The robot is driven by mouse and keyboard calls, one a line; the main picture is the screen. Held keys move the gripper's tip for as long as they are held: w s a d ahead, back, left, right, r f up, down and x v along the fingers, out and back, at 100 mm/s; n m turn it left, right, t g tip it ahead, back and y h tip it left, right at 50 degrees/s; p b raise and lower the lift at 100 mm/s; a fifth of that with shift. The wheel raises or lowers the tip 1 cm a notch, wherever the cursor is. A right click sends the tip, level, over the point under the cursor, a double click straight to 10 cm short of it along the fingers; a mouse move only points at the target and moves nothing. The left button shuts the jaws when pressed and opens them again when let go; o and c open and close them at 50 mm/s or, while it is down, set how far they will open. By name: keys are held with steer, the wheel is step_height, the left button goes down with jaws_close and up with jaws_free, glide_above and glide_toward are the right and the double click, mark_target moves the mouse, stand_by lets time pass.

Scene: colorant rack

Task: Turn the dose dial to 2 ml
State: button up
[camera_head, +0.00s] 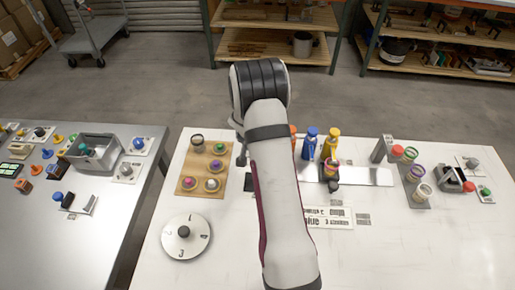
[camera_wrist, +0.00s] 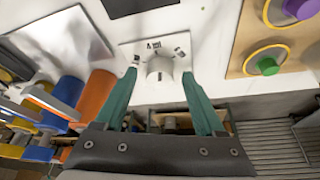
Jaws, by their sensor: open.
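The dose dial is a white round knob (camera_wrist: 160,69) on a pale plate (camera_wrist: 130,48) with dark markings. In the wrist view, "4 ml" reads above the knob, and other marks beside it are too small to read. Which mark the knob points to I cannot tell. My gripper (camera_wrist: 159,75) is open, with one teal finger on each side of the knob. Small gaps seem to show between the fingers and the knob; contact is unclear. In the head view my arm hides the dial and most of the gripper.
A wooden board (camera_head: 181,187) with colored-topped pots lies left of my arm. Blue (camera_head: 310,143) and yellow (camera_head: 330,145) bottles stand to its right. A round numbered dial (camera_head: 187,249) with a dark knob sits at the front left. The table's front right is clear.

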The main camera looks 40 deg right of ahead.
jaws_close()
steer(key=shift+s+n+t+y, duration=0.1)
steer(key=shift+n+t+y, duration=0.25)
steer(key=shift+n, duration=0.75)
steer(key=shift+s+n+t+y, duration=0.1)
steer(key=shift+n+t+y, duration=0.2)
steer(key=shift+n, duration=0.8)
jaws_free()
steer(key=v, duration=1.5)
steer(key=shift+a+r, duration=0.15)
steer(key=shift+r, duration=0.15)
steer(key=shift+s, duration=0.1)
